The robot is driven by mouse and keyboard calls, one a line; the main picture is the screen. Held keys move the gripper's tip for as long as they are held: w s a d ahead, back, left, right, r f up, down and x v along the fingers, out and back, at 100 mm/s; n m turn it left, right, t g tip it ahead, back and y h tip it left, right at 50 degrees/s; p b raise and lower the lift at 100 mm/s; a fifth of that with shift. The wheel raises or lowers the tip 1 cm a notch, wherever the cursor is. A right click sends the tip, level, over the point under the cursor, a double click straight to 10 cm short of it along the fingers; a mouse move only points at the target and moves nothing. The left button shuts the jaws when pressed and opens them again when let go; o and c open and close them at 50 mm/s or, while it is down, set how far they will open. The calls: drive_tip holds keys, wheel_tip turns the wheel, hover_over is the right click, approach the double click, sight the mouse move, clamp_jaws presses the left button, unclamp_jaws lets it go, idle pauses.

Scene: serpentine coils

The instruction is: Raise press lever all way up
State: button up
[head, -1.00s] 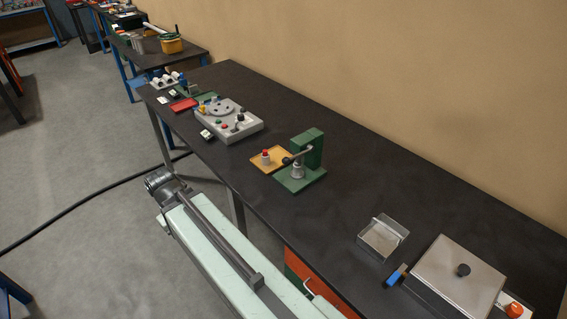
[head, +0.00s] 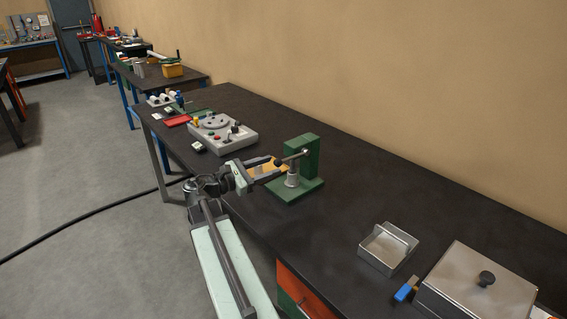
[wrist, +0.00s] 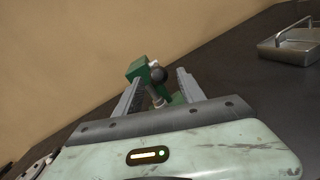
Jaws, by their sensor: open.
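The green press (head: 303,158) stands on its green base plate on the black bench. Its lever (head: 293,158) is a grey rod running from the post toward my gripper, sloping slightly down in the picture to a black ball knob (head: 278,162). A grey metal ram (head: 292,178) sits under the lever. My gripper (head: 276,170) is open at the knob end of the lever. In the wrist view the black knob (wrist: 158,75) shows between the two open fingers, near their tips. I cannot tell whether either finger touches it.
A metal tray (head: 388,248) and a lidded metal box (head: 480,285) stand to the right. The bench between press and tray is clear.

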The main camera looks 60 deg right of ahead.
sight(281, 163)
drive_tip(key=x, duration=0.4)
drive_tip(key=shift+s+d, duration=0.25)
drive_tip(key=shift+d, duration=0.1)
drive_tip(key=shift+c, duration=0.4)
clamp_jaws()
drive_tip(key=shift+f, duration=0.1)
drive_tip(key=shift+f, duration=0.1)
idle(0.4)
